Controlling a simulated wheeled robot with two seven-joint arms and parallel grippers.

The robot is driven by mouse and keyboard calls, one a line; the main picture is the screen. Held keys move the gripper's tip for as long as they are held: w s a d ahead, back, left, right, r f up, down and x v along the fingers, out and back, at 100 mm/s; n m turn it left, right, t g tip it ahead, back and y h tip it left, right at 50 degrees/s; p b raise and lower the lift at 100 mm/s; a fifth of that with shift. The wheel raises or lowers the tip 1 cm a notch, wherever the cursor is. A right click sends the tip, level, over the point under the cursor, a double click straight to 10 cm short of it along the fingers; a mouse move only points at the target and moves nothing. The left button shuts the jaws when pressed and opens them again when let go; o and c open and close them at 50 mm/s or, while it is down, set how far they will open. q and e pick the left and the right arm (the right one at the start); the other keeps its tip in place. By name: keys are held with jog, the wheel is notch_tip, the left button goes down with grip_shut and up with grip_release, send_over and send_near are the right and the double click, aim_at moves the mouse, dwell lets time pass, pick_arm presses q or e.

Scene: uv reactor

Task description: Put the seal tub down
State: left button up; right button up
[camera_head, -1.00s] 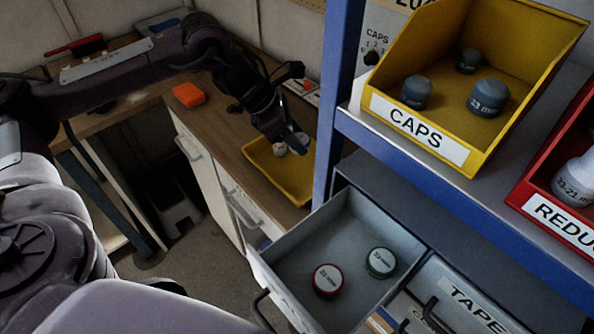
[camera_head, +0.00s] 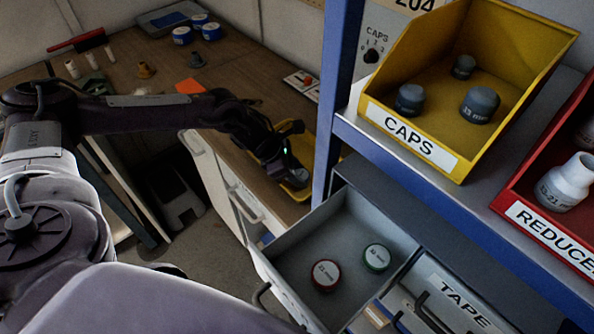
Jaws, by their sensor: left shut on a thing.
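My left gripper (camera_head: 288,174) reaches down over the yellow tray (camera_head: 297,193) on the wooden worktop, near the blue post. It is shut on a small pale thing at its tips, taken to be the seal tub; the fingers hide most of it, and I cannot tell whether it touches the tray. A red-rimmed round tub (camera_head: 325,275) and a green-rimmed one (camera_head: 377,257) lie in the open grey drawer. My right gripper is not in view.
Blue-rimmed tubs (camera_head: 182,36), pale fittings and an orange item (camera_head: 190,86) lie on the worktop (camera_head: 150,75). The open drawer (camera_head: 300,237) juts out.

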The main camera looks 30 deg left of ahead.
pick_arm(q)
jog(key=o, duration=0.9)
jog(key=shift+o, duration=0.2)
jog(key=b+v, duration=0.3)
jog(key=v, duration=0.9)
